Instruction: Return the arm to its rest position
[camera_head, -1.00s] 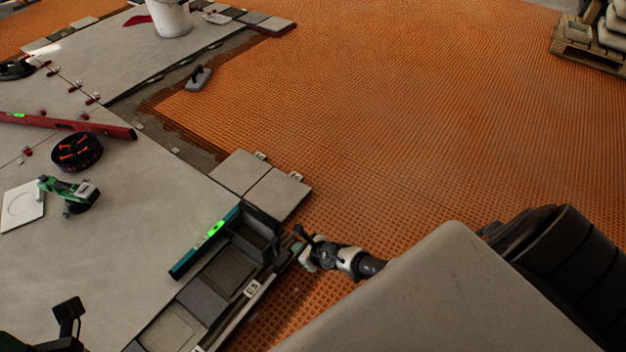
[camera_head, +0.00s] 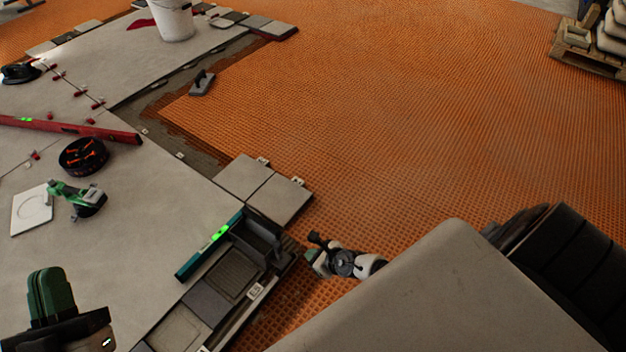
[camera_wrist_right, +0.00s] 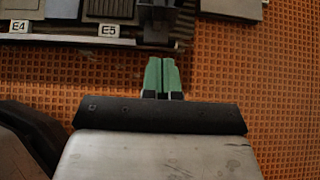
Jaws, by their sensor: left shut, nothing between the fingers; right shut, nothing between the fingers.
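My left gripper (camera_head: 52,290) shows at the lower left of the head view, its green fingers together and empty above the large grey tiles (camera_head: 150,215). My right gripper (camera_head: 309,254) is low over the orange mat, just right of the sample rack (camera_head: 255,291). In the right wrist view its green fingers (camera_wrist_right: 161,74) are pressed together with nothing between them. Their tips point toward the rack's edge (camera_wrist_right: 75,42), marked E4 and E5, with a small gap of mat showing.
A teal level (camera_head: 209,244) lies along the rack. A green tool (camera_head: 77,197), a black round tray (camera_head: 83,156) and a red level (camera_head: 70,129) lie on the tiles. A white bucket (camera_head: 174,20) stands behind. The orange mat (camera_head: 430,120) is clear at centre right.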

